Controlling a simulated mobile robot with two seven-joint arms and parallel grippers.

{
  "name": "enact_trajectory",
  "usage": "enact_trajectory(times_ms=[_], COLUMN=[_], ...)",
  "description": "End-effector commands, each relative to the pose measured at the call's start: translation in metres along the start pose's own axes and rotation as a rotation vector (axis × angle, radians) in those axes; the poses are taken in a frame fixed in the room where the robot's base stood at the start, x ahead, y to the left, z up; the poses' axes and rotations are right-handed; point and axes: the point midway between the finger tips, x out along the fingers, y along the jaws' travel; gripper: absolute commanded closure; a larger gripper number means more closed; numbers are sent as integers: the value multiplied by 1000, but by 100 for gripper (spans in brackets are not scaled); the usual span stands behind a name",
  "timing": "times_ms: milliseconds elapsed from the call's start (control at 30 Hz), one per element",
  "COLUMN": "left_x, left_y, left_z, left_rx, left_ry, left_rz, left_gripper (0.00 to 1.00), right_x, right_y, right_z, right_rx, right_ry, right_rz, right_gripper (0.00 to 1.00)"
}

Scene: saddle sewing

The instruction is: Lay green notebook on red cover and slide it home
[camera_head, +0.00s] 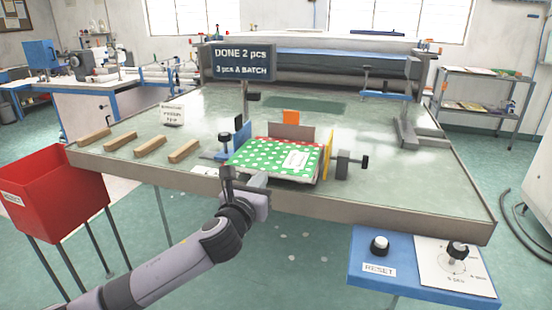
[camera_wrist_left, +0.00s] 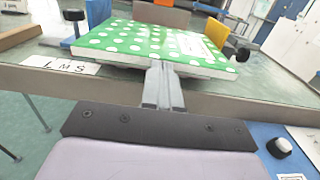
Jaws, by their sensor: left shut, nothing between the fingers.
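The green notebook with white dots (camera_head: 262,156) lies in the fixture at the table's front edge, with a white label on its right part. It also shows in the left wrist view (camera_wrist_left: 120,38). The red cover (camera_head: 312,147) shows as a thin dotted strip along the notebook's far and right edges; the rest is hidden under it. My left gripper (camera_head: 245,180) is shut and empty at the notebook's near edge. In the left wrist view its fingertips (camera_wrist_left: 160,72) meet the near edge; I cannot tell if they press on it. My right gripper is not in view.
A grey back stop (camera_head: 292,131), a blue clamp (camera_head: 240,135) at the left and a yellow plate (camera_head: 328,155) at the right surround the notebook. Wooden blocks (camera_head: 148,146) lie further left. A red bin (camera_head: 50,185) stands left, a blue control panel (camera_head: 385,270) front right.

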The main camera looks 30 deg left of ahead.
Motion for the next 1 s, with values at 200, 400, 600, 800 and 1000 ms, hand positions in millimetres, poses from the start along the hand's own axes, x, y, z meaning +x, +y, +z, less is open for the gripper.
enact_trajectory(times_ms=[200, 400, 600, 800, 1000], left_x=[0, 0, 4, 9, 14], left_y=[0, 0, 0, 0, 0], left_z=[0, 0, 1, 0, 0], left_rx=[0, 0, 0, 0, -1], left_ry=[0, 0, -1, 0, -1], left_rz=[0, 0, 0, 0, 0], left_gripper=[100, 100, 100, 100, 100], right_x=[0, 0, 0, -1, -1], right_y=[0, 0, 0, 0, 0], right_z=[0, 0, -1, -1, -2], right_rx=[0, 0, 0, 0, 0], right_ry=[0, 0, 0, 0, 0], right_rz=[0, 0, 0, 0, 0], right_gripper=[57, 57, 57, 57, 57])
